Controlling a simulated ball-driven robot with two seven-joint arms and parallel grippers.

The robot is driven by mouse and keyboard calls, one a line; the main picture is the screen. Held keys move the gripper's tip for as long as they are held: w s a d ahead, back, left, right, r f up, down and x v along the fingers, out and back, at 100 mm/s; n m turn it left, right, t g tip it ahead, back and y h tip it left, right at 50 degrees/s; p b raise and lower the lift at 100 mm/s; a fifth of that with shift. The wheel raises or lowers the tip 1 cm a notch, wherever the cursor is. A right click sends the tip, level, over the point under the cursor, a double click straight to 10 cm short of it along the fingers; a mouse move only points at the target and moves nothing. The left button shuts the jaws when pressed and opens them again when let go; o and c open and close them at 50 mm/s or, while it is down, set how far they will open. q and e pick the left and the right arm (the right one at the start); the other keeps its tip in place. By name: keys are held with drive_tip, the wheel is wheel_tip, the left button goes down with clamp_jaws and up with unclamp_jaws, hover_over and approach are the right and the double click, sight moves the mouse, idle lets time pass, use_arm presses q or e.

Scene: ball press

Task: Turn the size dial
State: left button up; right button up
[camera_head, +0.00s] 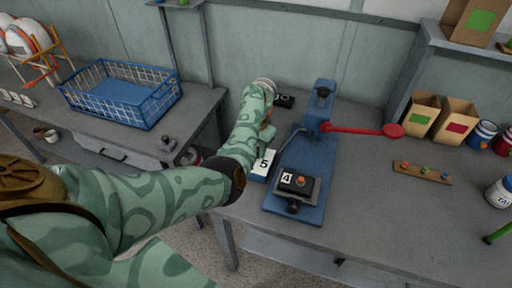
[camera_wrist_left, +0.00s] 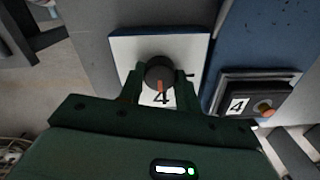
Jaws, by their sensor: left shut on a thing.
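The size dial is a dark round knob (camera_wrist_left: 159,72) with an orange pointer, on a white plate (camera_wrist_left: 120,50). In the wrist view the pointer points down toward a printed 4. My left gripper (camera_wrist_left: 158,84) is shut on the knob, one finger on each side. In the head view the white plate (camera_head: 264,163) shows a 5, beside the blue press (camera_head: 310,205); my left arm hides the knob there. The press holds a dark block (camera_head: 297,186) labelled 4 with an orange piece on it; the block also shows in the wrist view (camera_wrist_left: 235,92). My right gripper is not in view.
A red lever (camera_head: 365,130) sticks out right from the press. A wooden strip (camera_head: 422,174) with coloured pegs, paper bags (camera_head: 455,120) and a white jar (camera_head: 499,192) stand to the right. A blue basket (camera_head: 120,95) is on the left table. The bench front right is mostly clear.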

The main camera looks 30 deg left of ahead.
use_arm(q)
drive_tip(key=o, duration=1)
drive_tip(key=shift+c, duration=0.2)
wheel_tip(320, 180, up, 16)
drive_tip(key=p, duration=0.6)
drive_tip(key=shift+r+p, duration=0.2)
drive_tip(key=shift+p, duration=0.15)
